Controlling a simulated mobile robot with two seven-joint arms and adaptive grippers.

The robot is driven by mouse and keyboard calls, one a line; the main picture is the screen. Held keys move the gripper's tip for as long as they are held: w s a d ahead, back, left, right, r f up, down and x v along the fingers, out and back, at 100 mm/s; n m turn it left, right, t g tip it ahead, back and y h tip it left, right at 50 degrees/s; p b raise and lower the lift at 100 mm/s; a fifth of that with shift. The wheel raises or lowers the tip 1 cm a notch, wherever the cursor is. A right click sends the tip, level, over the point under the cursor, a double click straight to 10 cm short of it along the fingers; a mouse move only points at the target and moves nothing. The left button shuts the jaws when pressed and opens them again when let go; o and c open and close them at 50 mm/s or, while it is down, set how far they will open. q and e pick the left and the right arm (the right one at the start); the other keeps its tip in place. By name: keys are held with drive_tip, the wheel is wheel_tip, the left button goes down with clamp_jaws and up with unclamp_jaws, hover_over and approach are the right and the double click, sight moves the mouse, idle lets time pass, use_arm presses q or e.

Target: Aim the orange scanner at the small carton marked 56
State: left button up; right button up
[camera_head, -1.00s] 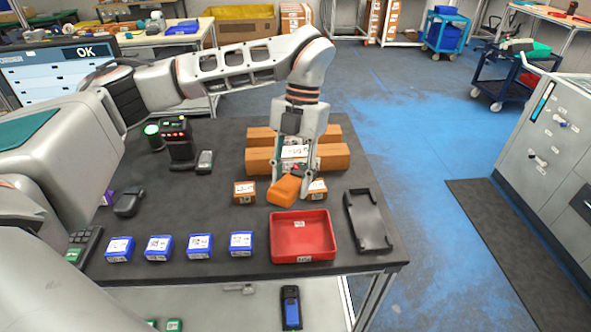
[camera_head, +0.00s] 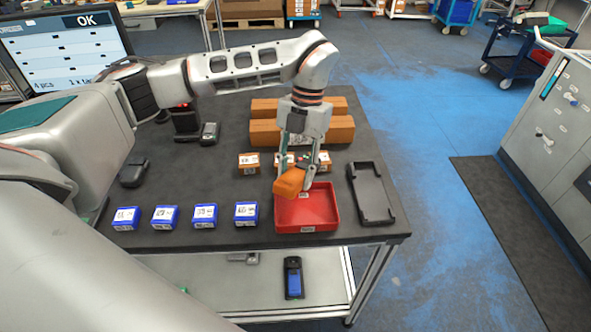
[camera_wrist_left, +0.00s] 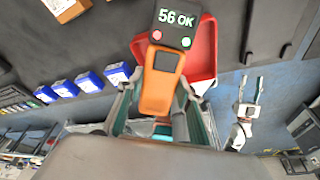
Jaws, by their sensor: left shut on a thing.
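My left gripper (camera_head: 303,184) is shut on the orange scanner (camera_head: 290,182) and holds it above the back left of the red tray (camera_head: 310,213). In the left wrist view the scanner (camera_wrist_left: 159,88) sits between the fingers, its dark screen reading "56 OK". Small orange cartons with white labels stand in a row behind the tray: one at the left (camera_head: 249,162), one at the right (camera_head: 324,161), and one partly hidden by the gripper. Their numbers are too small to read. A carton (camera_wrist_left: 67,8) shows at the wrist view's top left. My right gripper (camera_wrist_left: 250,88) shows there, fingers apart.
Several blue boxes (camera_head: 205,214) line the table's front edge left of the tray. A black holder (camera_head: 371,194) lies right of it. Long orange cartons (camera_head: 335,130) lie behind the small ones. A monitor (camera_head: 65,50) at the left shows OK.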

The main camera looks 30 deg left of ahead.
sight(296, 174)
use_arm(q)
wheel_tip(296, 174, up, 12)
idle(0.3)
idle(0.8)
